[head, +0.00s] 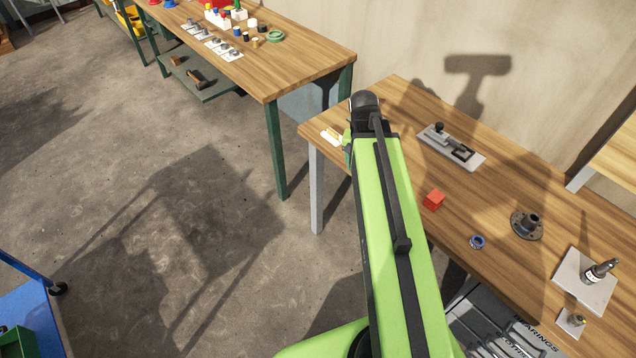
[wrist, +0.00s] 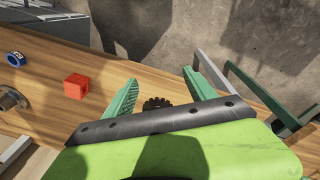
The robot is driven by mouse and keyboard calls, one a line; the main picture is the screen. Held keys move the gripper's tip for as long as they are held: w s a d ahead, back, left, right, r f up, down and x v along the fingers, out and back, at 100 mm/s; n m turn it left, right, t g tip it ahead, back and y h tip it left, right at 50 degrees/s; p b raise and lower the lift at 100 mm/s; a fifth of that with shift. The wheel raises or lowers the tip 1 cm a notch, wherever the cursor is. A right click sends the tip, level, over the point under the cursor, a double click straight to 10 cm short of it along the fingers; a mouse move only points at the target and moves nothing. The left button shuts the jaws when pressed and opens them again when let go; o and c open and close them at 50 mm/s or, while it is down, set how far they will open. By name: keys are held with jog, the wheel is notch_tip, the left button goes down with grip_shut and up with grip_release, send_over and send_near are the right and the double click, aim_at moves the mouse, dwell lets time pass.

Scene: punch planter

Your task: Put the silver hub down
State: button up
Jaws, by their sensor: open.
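My gripper (wrist: 160,76) is open, its two green fingers spread over the far-left end of the wooden table; in the head view my arm hides most of it. A black toothed part (wrist: 157,103) shows between the fingers in the wrist view, partly hidden by my gripper's dark bar; I cannot tell whether it touches them.
A red cube (head: 433,200) and a blue ring (head: 477,242) lie on the table (head: 400,97). A clamp fixture (head: 452,147) lies near the wall. A plate (head: 584,281) with an upright tool is at right. A second bench (head: 310,62) stands at back left.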

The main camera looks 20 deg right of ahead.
jog(key=a+f+n+b, duration=0.1)
jog(key=a+n, duration=0.2)
jog(key=a, duration=0.7)
jog(key=a+f+n+y+b, duration=0.1)
jog(key=a+n, duration=0.3)
jog(key=a, duration=0.6)
jog(key=shift+s+f+b, duration=0.3)
jog(key=shift+f, duration=0.1)
jog(key=shift+a+r+p, duration=0.1)
jog(key=shift+r+p, duration=0.25)
jog(key=shift+c, duration=0.4)
